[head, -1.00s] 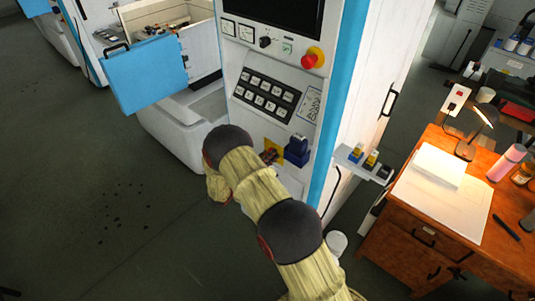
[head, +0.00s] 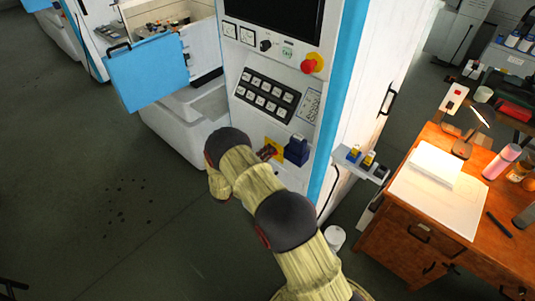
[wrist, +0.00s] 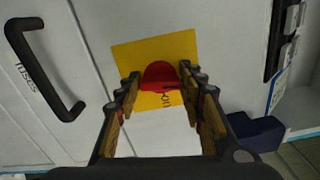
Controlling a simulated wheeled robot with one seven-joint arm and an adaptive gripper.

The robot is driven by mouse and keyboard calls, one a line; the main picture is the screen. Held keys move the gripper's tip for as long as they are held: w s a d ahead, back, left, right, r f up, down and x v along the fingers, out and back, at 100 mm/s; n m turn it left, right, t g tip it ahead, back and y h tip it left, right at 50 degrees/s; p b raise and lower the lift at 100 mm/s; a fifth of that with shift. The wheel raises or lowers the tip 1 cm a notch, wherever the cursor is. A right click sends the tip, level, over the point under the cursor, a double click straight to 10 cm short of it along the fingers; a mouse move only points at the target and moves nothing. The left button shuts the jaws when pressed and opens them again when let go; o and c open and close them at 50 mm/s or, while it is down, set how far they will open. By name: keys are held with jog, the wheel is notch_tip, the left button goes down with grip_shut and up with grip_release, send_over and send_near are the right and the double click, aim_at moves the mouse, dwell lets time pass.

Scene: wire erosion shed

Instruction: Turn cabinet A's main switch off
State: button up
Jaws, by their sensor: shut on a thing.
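The main switch (wrist: 160,75) is a red rotary handle on a yellow plate (wrist: 133,54) on the light cabinet front. My gripper (wrist: 162,84) is shut on the red handle, with a finger at its left and right sides. A printed "ON" shows on the plate just below the handle, turned sideways. In the head view the yellow plate (head: 273,143) is on the lower front of the cabinet (head: 325,110), and my arm hides part of the switch and gripper. I cannot read a cabinet letter.
A blue block-like fitting (head: 296,150) sits right of the switch plate. In the wrist view a black handle marked "FUSES" (wrist: 38,70) is at left. Above are a keypad (head: 266,95) and red emergency button (head: 312,63).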

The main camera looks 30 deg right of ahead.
jog(key=shift+w+n, duration=0.1)
jog(key=shift+n, duration=0.7)
jog(key=o, duration=1)
jog(key=shift+a+f, duration=0.1)
jog(key=shift+o, duration=0.9)
jog(key=v, duration=1.2)
